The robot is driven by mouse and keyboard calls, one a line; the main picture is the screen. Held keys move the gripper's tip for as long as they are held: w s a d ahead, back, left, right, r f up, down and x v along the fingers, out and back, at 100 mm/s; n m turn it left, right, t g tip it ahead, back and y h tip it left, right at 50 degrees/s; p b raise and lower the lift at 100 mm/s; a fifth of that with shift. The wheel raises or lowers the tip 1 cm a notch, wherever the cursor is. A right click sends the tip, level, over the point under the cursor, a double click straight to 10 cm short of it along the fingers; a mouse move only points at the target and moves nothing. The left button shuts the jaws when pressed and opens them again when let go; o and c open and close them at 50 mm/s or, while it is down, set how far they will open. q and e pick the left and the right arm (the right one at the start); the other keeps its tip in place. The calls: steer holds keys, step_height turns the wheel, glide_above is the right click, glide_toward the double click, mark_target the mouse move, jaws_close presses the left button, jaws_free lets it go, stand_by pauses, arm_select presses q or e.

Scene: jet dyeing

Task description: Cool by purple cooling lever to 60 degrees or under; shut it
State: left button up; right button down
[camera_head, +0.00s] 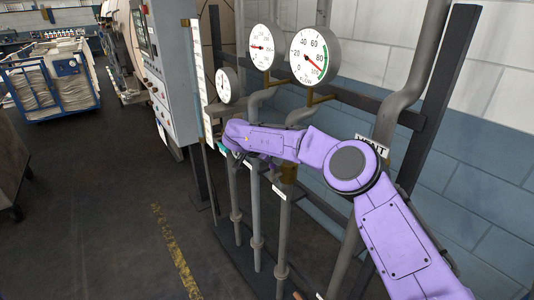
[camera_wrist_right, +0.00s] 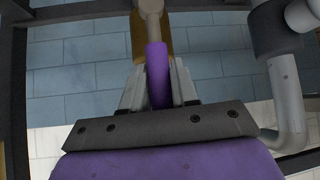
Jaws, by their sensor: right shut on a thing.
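My right gripper (camera_wrist_right: 158,88) is shut on the purple lever (camera_wrist_right: 156,62), whose grip stands between the two grey fingers in the right wrist view. The lever joins a tan and brass valve part (camera_wrist_right: 152,20) at the top of that view. In the head view my purple right arm reaches in from the lower right across the pipes and hides the lever and fingertips. The right dial gauge (camera_head: 307,48), marked 20 to 100, has its red needle pointing lower right, between 80 and 100. My left gripper is not in view.
Two more gauges (camera_head: 262,47) (camera_head: 227,85) stand to the left on the pipe rack. A vent label (camera_head: 371,146) shows behind my arm. A control cabinet (camera_head: 168,65) stands left of the rack. A blue trolley (camera_head: 50,108) is farther back. The dark floor (camera_head: 100,215) is open at left.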

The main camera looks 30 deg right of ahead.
stand_by(0.3)
steer(key=c, duration=1)
jaws_free()
steer(key=shift+c, duration=0.2)
steer(key=shift+o, duration=0.4)
steer(key=shift+w, duration=0.1)
steer(key=b+v, duration=0.2)
steer(key=v, duration=0.8)
steer(key=shift+r+b, duration=0.2)
steer(key=shift+b, duration=0.15)
steer(key=shift+a, duration=0.15)
